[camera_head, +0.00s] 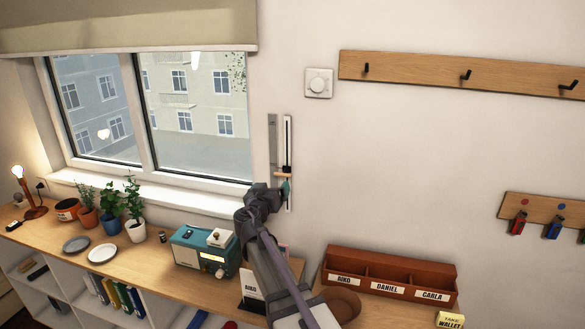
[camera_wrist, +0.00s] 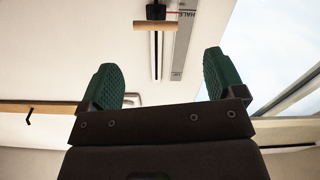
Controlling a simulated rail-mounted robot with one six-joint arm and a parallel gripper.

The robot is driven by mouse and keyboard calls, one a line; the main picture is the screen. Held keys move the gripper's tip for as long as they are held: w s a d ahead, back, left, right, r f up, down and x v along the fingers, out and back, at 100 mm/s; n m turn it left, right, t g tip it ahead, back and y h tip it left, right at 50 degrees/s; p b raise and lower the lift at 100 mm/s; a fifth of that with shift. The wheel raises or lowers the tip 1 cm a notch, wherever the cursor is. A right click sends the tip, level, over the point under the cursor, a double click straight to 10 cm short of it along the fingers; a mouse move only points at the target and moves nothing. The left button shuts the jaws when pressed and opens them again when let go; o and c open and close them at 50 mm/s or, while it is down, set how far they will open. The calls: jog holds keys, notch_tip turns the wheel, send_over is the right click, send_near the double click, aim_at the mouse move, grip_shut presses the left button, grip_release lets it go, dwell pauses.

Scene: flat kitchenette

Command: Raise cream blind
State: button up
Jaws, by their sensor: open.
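The cream blind (camera_head: 130,25) hangs across the top of the window, with its lower edge above most of the glass. Right of the window, a wall slider has a slotted white track (camera_head: 288,140) beside a grey scale plate (camera_head: 273,135). Its wooden crossbar handle (camera_head: 283,173) sits partway down the track. In the wrist view the handle (camera_wrist: 155,26) lies beyond my fingertips, near a "HALF" mark on the scale (camera_wrist: 184,45). My gripper (camera_wrist: 160,80) is open and empty, its green fingers apart. In the head view my gripper (camera_head: 285,187) is close to the handle; contact is not clear.
Below are a wooden counter (camera_head: 190,290) with a teal radio (camera_head: 203,250), potted plants (camera_head: 110,202) and a labelled letter box (camera_head: 390,273). A dial (camera_head: 318,83) and a hook rail (camera_head: 420,72) are on the wall right of the slider. The wall between is bare.

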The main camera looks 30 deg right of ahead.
aim_at(283, 174)
jog(key=x, duration=1)
jog(key=shift+d, duration=0.25)
jog(key=shift+w+d, duration=0.1)
jog(key=shift+d, duration=0.1)
jog(key=shift+c, duration=0.4)
